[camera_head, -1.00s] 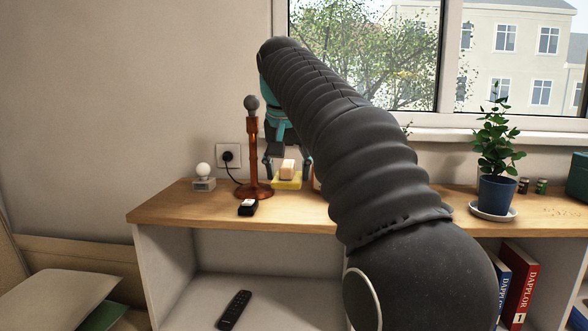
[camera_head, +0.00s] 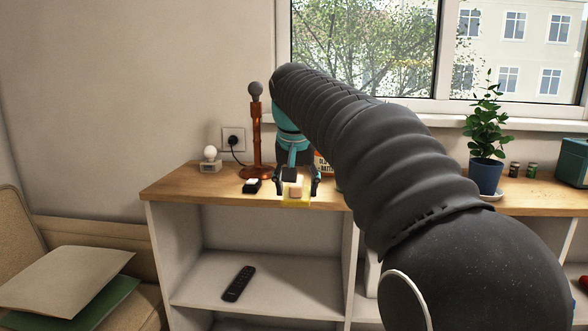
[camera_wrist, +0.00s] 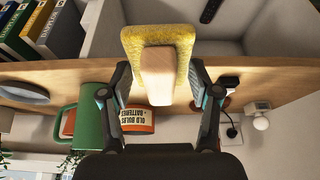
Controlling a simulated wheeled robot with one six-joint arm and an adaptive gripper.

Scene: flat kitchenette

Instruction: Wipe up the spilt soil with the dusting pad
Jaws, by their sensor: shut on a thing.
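The dusting pad (camera_head: 289,202) is a yellow block with a pale wooden handle. It shows large in the wrist view (camera_wrist: 135,42), where its handle (camera_wrist: 158,85) is between the fingers. My gripper (camera_head: 298,188) is shut on that handle; both fingers also show in the wrist view (camera_wrist: 160,78). The pad is at the front edge of the wooden shelf top (camera_head: 205,180), overlapping that edge in the head view. I cannot make out the spilt soil; my arm covers much of the shelf top.
A brown microphone stand (camera_head: 257,135), a small black box (camera_head: 252,186) and a white bulb sensor (camera_head: 210,158) stand left of the gripper. A green mug (camera_wrist: 90,118) and an orange-white batteries tin (camera_wrist: 136,119) are close by. A potted plant (camera_head: 487,175) stands at right.

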